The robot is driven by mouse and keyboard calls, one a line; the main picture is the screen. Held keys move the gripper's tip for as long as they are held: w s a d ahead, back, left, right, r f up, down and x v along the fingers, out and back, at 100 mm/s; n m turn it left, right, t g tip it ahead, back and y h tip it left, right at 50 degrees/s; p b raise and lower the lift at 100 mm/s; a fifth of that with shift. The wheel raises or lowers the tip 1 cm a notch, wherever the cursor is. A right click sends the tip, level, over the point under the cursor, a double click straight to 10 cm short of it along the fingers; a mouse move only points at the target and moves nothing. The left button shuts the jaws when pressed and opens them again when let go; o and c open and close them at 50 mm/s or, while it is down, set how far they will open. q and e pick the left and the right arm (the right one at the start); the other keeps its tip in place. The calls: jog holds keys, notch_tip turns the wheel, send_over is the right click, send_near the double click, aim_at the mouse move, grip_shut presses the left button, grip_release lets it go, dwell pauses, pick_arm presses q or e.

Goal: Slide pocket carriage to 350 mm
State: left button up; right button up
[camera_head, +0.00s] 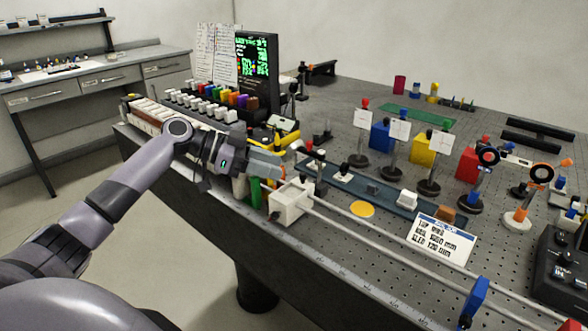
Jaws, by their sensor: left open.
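A white box-shaped block with a recess (290,202), which looks like the pocket carriage, sits at the left part of a pale rod rail (385,245) along the bench's near side. A ruled strip (345,288) runs along the bench's front edge; its numbers are too small to read. My left gripper (272,168) is open, just behind and above the white block, apart from it as far as I can see. Its fingers point right and partly overlap the small parts behind. My right gripper is not in view.
A blue plate (477,297) stands at the rail's near right. A white printed card (442,240) lies behind the rail. A blue-grey strip (375,190) carries small blocks. Several posts with cards stand farther back. A green piece (255,192) is left of the block.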

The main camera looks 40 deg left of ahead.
aim_at(291, 186)
pick_arm(q)
jog(key=shift+p+x, duration=0.55)
jog(key=shift+x, duration=2.05)
grip_shut()
